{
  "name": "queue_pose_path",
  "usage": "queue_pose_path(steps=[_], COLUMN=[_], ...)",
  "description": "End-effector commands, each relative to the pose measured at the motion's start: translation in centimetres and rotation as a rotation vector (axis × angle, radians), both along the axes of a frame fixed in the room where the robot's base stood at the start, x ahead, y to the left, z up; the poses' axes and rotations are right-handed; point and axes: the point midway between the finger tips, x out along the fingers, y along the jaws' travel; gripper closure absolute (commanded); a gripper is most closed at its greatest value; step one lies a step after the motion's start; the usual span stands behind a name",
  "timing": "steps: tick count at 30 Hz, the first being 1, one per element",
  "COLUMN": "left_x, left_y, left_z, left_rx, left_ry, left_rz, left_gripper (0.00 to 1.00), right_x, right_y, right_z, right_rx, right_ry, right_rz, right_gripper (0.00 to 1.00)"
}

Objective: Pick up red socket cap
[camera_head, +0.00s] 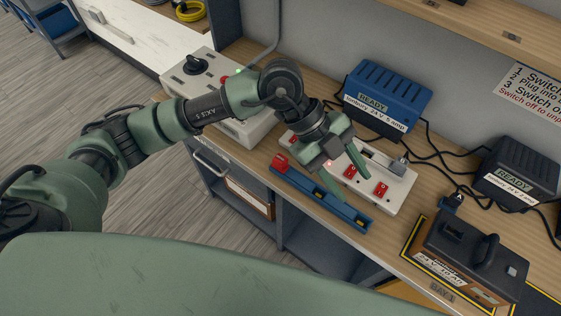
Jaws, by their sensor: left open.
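A red cap (281,162) sits at the left end of a narrow blue tray (335,207) on the wooden bench. My left gripper (355,188) is open, with its two green fingers pointing down over the blue tray and the white socket strip (398,197). It is to the right of the red cap and apart from it. I see nothing between the fingers. The strip has red pieces on it, and the gripper hides part of the strip. My right gripper is not in view.
A blue charger box (388,98) marked READY stands behind the strip. A dark charger (520,172) and a black battery (470,255) with a handle are at the right. A pale control box (205,75) is at the left. Black cables run across the bench.

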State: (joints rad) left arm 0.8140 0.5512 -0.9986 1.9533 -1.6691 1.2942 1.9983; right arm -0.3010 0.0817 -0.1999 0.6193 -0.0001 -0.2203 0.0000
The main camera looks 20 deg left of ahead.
Motion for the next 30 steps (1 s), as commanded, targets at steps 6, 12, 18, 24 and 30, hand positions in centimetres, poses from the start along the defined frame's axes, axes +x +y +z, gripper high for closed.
queue_pose_path(steps=[6, 12, 18, 24, 30], left_x=[5.8, 7.2, 7.1, 6.7, 6.8], left_y=[12.6, 16.7, 16.7, 16.7, 16.6], left_z=[-3.1, -3.2, -5.3, -7.8, -10.3], left_rx=[0.585, 0.749, 0.751, 0.750, 0.747], left_ry=[-0.038, -0.050, -0.048, -0.046, -0.049], left_rz=[0.238, 0.343, 0.343, 0.341, 0.340], left_gripper=[0.51, 0.51, 0.51, 0.51, 0.51], right_x=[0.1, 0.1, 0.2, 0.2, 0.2], right_y=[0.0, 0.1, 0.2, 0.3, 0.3], right_z=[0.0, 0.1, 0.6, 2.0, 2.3], right_rx=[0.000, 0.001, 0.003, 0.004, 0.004], right_ry=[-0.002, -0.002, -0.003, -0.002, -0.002], right_rz=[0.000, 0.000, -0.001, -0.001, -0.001], right_gripper=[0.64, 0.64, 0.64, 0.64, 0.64])
